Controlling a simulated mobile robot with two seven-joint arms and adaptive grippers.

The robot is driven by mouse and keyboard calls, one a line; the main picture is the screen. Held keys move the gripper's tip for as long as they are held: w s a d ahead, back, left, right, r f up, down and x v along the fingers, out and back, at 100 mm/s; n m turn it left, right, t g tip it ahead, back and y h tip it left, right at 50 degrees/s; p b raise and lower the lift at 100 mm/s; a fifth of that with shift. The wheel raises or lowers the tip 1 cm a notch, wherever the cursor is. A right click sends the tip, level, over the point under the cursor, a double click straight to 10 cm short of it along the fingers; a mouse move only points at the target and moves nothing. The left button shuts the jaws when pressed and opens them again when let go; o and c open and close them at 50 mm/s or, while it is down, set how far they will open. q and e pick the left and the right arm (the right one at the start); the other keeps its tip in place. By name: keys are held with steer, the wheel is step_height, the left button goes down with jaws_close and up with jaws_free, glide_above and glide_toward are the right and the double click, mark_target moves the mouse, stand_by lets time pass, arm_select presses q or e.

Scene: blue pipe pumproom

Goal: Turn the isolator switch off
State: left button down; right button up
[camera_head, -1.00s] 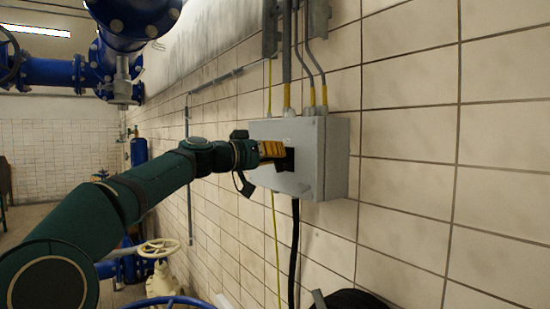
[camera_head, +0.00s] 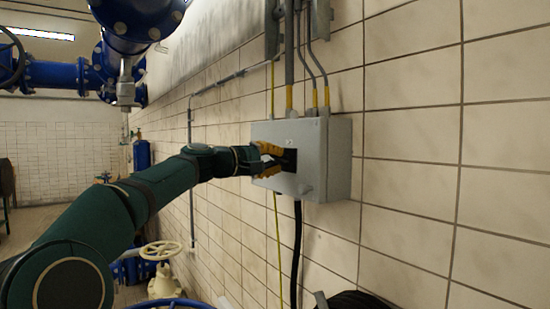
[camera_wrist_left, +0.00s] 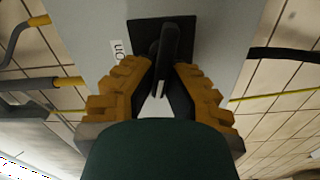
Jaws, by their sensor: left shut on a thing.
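The isolator switch is a grey box (camera_head: 325,160) on the tiled wall, with a black plate and a black handle on its front face. In the left wrist view the handle (camera_wrist_left: 168,50) stands out from its black plate (camera_wrist_left: 188,30). My left gripper (camera_head: 280,160) is at the front of the box. In the left wrist view its yellow-backed fingers (camera_wrist_left: 163,85) are on both sides of the handle, shut on it. Part of the handle is hidden behind the fingers in the head view. My right gripper is not in view.
Grey conduits (camera_head: 288,60) enter the box from above, and a black cable (camera_head: 297,250) hangs below it. Blue pipes (camera_head: 60,72) run at the upper left. A cream handwheel valve (camera_head: 161,252) stands low by the wall. The wall right of the box is clear.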

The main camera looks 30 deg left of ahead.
arm_select(q)
steer(key=shift+n, duration=1.1)
steer(key=shift+f, duration=0.1)
steer(key=c, duration=1)
jaws_free()
steer(key=shift+w, duration=0.1)
steer(key=v, duration=1.2)
steer(key=shift+f, duration=0.1)
